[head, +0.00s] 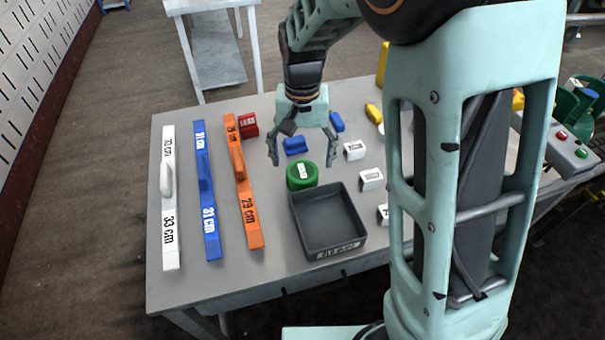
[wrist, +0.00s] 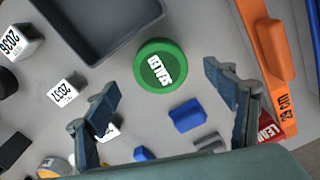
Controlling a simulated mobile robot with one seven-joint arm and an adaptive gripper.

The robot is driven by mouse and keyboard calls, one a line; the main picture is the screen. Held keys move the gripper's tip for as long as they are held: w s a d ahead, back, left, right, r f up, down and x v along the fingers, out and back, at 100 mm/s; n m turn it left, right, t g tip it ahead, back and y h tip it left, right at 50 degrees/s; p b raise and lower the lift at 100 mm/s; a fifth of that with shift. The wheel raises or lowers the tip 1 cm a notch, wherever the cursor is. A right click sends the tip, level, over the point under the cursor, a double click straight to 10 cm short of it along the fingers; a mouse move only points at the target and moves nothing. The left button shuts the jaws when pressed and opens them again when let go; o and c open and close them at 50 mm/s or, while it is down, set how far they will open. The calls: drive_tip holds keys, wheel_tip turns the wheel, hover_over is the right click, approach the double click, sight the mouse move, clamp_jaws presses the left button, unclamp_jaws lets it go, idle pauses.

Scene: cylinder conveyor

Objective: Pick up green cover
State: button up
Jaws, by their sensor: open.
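The green cover (head: 302,175) is a round green disc with a white label on top. It lies on the grey table, just behind the dark grey tray (head: 352,252). In the wrist view the green cover (wrist: 160,66) is ahead of my gripper, beyond the fingertips and roughly between their lines. My gripper (head: 304,163) is open and empty, with its fingers spread above the table around the area of the cover. In the wrist view my gripper (wrist: 160,82) shows both fingers apart, touching nothing visible.
Blue blocks (wrist: 187,115) lie between the fingers, nearer the palm. White labelled cubes (head: 371,179) stand to the right. Long orange (head: 245,190), blue (head: 206,190) and white (head: 169,195) bars lie to the left, with a red block (head: 248,125) beside the orange bar.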

sight(302, 172)
wheel_tip(302, 172, down, 5)
drive_tip(key=shift+s+b, duration=0.1)
drive_tip(key=shift+b, duration=0.2)
drive_tip(key=shift+c, duration=0.5)
drive_tip(key=c, duration=0.9)
drive_tip(key=shift+r, duration=0.1)
